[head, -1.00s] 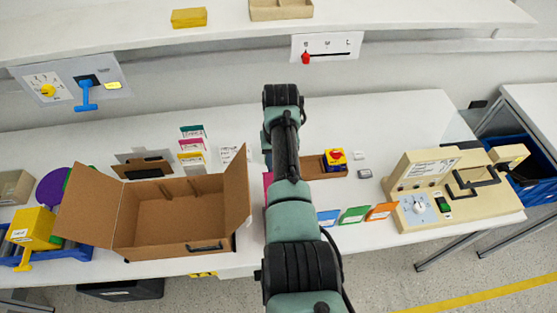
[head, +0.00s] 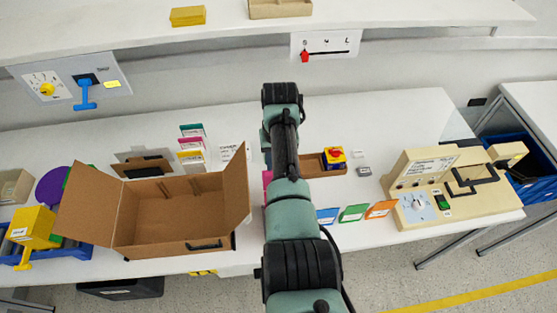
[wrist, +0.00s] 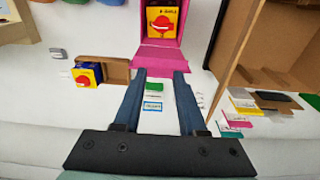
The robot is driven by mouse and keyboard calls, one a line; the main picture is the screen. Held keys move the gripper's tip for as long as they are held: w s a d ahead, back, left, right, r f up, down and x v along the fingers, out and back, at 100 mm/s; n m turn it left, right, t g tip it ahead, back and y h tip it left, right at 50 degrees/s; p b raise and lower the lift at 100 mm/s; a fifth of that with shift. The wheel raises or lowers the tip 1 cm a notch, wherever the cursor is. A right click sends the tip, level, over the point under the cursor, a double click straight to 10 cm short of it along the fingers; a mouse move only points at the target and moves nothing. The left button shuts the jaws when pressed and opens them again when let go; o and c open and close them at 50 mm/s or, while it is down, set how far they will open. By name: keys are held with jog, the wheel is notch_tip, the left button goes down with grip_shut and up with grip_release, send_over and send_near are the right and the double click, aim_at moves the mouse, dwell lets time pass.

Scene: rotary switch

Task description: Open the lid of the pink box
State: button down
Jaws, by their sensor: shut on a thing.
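The pink box (wrist: 177,40) is at the top of the wrist view, with a yellow block with a red knob (wrist: 162,20) showing inside it. A pink flap (wrist: 160,57), which looks like its lid, extends from the box toward my gripper (wrist: 160,72). My gripper is shut on the flap's near edge, its two dark blue fingers a flap's width apart. In the head view only a thin pink strip (head: 267,180) shows beside my arm, which hides the rest of the box and my gripper.
An open cardboard box (head: 180,235) stands left of my arm. A second yellow block with a red knob (head: 335,158) sits in a brown tray (head: 310,166) on the right. Coloured cards (head: 353,213) and a beige machine (head: 450,205) stand farther right.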

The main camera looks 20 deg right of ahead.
jog(key=shift+c, duration=2.2)
grip_release()
notch_tip(320, 180, up, 13)
jog(key=s+b, duration=0.1)
jog(key=b, duration=0.1)
jog(key=shift+a, duration=0.15)
